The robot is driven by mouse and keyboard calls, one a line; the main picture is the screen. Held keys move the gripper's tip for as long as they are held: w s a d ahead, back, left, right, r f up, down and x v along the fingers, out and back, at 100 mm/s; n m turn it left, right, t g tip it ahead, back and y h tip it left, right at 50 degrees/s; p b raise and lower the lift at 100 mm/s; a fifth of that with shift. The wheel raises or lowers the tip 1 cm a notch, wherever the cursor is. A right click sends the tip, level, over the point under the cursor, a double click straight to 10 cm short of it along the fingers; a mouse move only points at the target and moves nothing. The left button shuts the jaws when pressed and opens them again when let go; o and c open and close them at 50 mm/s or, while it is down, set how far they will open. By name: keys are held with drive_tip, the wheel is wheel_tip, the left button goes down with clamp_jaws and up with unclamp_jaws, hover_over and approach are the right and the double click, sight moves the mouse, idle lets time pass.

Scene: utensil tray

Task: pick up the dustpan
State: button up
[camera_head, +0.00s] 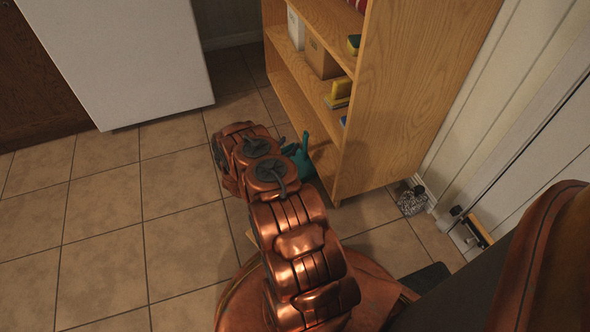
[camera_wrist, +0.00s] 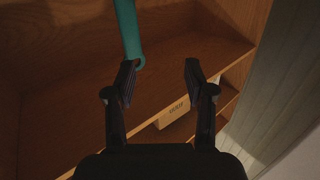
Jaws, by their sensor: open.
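A teal thing, which looks like the dustpan (camera_head: 298,155), shows partly behind my arm, by the lower part of the wooden shelf unit. In the wrist view a teal handle (camera_wrist: 129,32) comes down from the top edge and ends just at the left fingertip. I cannot tell whether they touch. My gripper (camera_wrist: 160,72) is open, with nothing between its two black fingers. The handle lies at the left finger's side, not centred in the gap. In the head view my gripper is hidden by the arm, as is much of the dustpan.
The wooden shelf unit (camera_head: 400,100) has a tall side panel close to my arm. Its shelves hold a cardboard box (camera_head: 321,60), a white box (camera_head: 296,28) and a yellow item (camera_head: 340,90). A white cabinet (camera_head: 125,55) stands upper left. The tiled floor (camera_head: 110,215) at left is clear.

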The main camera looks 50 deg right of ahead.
sight(304, 143)
drive_tip(key=shift+g+h, duration=0.4)
drive_tip(key=s+d+f+b, duration=0.1)
drive_tip(key=d, duration=0.1)
drive_tip(key=s+d+f+b, duration=0.1)
drive_tip(key=d+b, duration=0.1)
drive_tip(key=s+d+f+b, duration=0.1)
drive_tip(key=d+b, duration=0.1)
drive_tip(key=d, duration=0.1)
drive_tip(key=shift+d, duration=0.1)
drive_tip(key=shift+d+r, duration=0.1)
drive_tip(key=shift+d, duration=0.25)
drive_tip(key=shift+c, duration=0.4)
clamp_jaws()
